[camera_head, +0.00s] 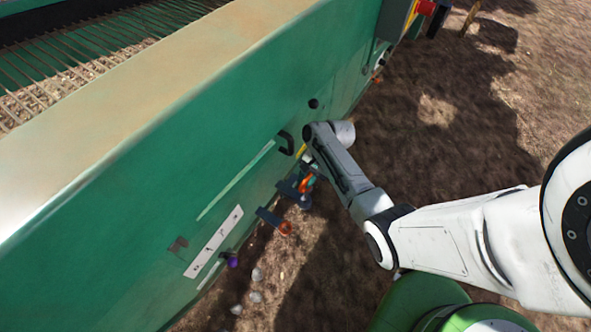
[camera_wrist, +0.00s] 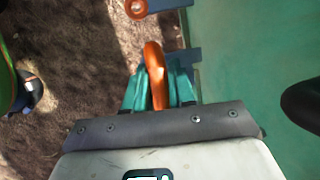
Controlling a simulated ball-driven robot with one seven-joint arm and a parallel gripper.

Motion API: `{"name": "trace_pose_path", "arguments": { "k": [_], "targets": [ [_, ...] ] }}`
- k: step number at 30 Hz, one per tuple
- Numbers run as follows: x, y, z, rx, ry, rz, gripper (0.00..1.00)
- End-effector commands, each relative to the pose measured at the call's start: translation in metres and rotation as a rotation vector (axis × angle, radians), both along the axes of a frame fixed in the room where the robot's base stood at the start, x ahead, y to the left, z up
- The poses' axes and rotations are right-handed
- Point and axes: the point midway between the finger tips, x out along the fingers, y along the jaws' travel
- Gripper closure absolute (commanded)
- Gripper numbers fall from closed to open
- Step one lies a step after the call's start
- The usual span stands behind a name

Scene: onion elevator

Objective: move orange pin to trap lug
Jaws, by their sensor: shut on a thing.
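My gripper (camera_wrist: 158,82) has teal fingers closed around the orange pin (camera_wrist: 154,58), whose curved end sticks out past the fingertips. In the head view the orange pin (camera_head: 304,185) shows small beside the green machine wall, with my gripper (camera_head: 311,178) at it. A blue lug (camera_wrist: 188,55) juts from the wall just behind the pin; whether they touch is unclear. It also shows in the head view (camera_head: 288,190). A second blue lug (camera_head: 267,215) stands lower left, with an orange round piece (camera_head: 285,228) at its end. No label tells which is the trap lug.
The green machine side (camera_head: 150,210) runs diagonally along my arm. A black handle (camera_head: 287,143) sticks out near my wrist. A white marked plate (camera_head: 214,241) and a purple knob (camera_head: 233,261) are farther lower left. Bare soil (camera_head: 450,100) lies open to the right.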

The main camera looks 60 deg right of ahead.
Motion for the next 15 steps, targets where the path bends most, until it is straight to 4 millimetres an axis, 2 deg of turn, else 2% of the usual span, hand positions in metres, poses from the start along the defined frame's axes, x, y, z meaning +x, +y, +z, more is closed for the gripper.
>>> {"name": "trace_pose_path", "arguments": {
  "k": [15],
  "targets": [
    [0.000,0.000,-0.012,0.000,-0.001,0.000,1.00]
  ]
}}
